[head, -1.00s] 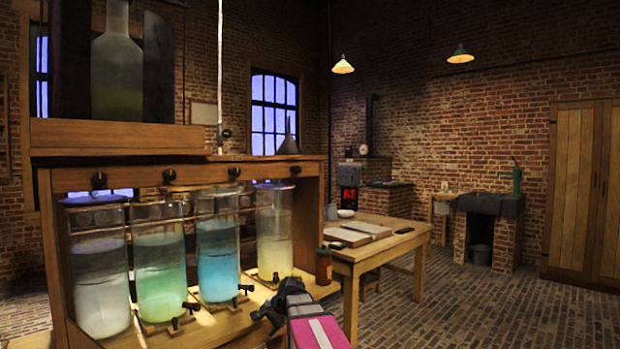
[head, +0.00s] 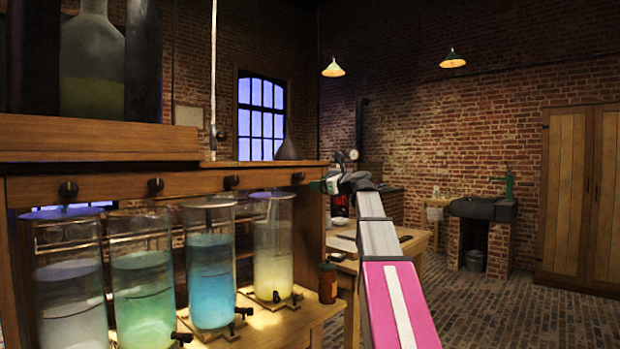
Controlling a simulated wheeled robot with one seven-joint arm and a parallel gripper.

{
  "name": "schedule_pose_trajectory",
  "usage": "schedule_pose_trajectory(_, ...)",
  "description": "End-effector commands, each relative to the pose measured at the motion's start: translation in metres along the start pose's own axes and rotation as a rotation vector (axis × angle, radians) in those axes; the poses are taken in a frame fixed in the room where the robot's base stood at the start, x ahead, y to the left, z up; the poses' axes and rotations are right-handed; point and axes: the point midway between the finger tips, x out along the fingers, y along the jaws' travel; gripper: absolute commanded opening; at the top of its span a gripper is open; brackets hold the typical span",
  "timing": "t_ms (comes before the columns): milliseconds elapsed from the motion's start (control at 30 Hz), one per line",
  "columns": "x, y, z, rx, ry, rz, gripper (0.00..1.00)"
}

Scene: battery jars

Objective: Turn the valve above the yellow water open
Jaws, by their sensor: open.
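The jar with yellow water (head: 272,262) stands at the right end of the row of glass jars. The black valve knob above it (head: 297,178) is on the wooden beam over the jars. My gripper (head: 319,186) is open and empty, just right of that knob at nearly the same height. A gap shows between the fingers and the knob in the picture; the depth between them is hard to judge. The knob's exact angle is too small to tell.
Similar knobs sit above the blue (head: 231,182), green (head: 155,186) and whitish (head: 68,190) jars. A brown bottle (head: 328,283) stands right of the yellow jar. Small black taps (head: 243,312) stick out at the jar bases. A wooden table (head: 414,243) stands behind my arm.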

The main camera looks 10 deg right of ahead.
Motion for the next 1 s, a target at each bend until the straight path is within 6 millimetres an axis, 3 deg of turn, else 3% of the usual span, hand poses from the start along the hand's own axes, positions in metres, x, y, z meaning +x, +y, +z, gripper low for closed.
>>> schedule_pose_trajectory(100,-0.004,-0.006,0.02,0.045,-0.033,-0.005,0.65)
schedule_pose_trajectory(267,0.004,-0.007,0.024,0.058,-0.041,-0.003,0.65)
schedule_pose_trajectory(700,0.078,-0.008,0.026,0.055,-0.038,-0.002,0.65)
schedule_pose_trajectory(1000,0.102,-0.007,0.026,0.054,-0.038,-0.004,0.65)
